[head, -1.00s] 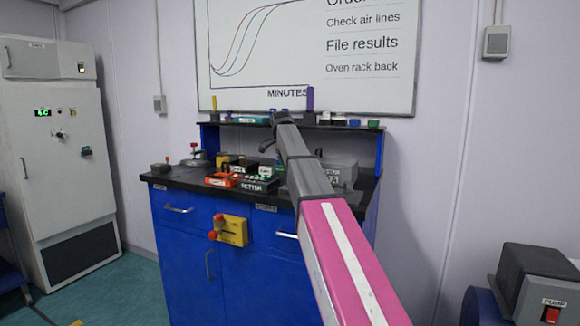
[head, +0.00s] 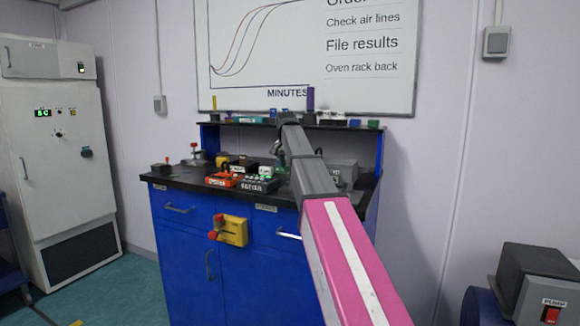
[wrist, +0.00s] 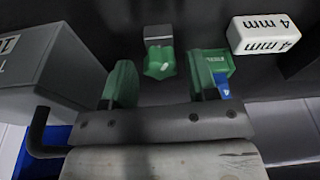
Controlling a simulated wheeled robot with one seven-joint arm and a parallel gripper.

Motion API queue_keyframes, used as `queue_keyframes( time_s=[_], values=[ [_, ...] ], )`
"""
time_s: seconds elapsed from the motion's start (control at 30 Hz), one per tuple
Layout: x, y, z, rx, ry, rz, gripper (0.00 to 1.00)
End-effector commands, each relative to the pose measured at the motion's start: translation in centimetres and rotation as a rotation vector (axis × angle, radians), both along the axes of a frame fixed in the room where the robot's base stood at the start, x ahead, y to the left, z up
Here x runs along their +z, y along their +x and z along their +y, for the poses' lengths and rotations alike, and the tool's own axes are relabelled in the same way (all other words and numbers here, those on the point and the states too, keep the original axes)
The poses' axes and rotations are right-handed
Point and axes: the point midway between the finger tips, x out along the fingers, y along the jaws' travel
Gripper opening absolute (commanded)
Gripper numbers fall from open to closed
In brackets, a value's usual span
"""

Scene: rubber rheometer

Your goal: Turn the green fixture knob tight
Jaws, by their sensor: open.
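The green fixture knob (wrist: 159,64) shows in the wrist view, with a pale mark on it and a grey block (wrist: 158,33) just behind it. My gripper (wrist: 164,72) is open, its two green fingers on either side of the knob with a gap to each. I cannot tell how deep the knob lies between them. In the head view my arm reaches over the dark bench top (head: 190,183); the knob cannot be made out there.
A white block marked 4 mm (wrist: 263,34) lies right of the fingers. A grey box (wrist: 45,65) with a black handle stands close on the left. In the head view, a red box (head: 221,180) and other small items crowd the bench below the shelf (head: 345,127).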

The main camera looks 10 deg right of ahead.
Motion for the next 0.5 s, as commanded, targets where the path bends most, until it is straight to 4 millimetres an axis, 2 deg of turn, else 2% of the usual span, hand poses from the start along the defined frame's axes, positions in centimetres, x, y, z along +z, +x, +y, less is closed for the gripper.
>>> queue_keyframes(
  time_s=[0.1, 0.37, 0.5],
  values=[
    [0.00, -0.06, -0.07, 0.109, 0.000, -0.001, 0.53],
    [0.00, -0.07, -0.13, 0.235, -0.001, 0.000, 0.53],
    [0.00, -0.09, -0.27, 0.392, 0.000, 0.000, 0.53]
  ],
)
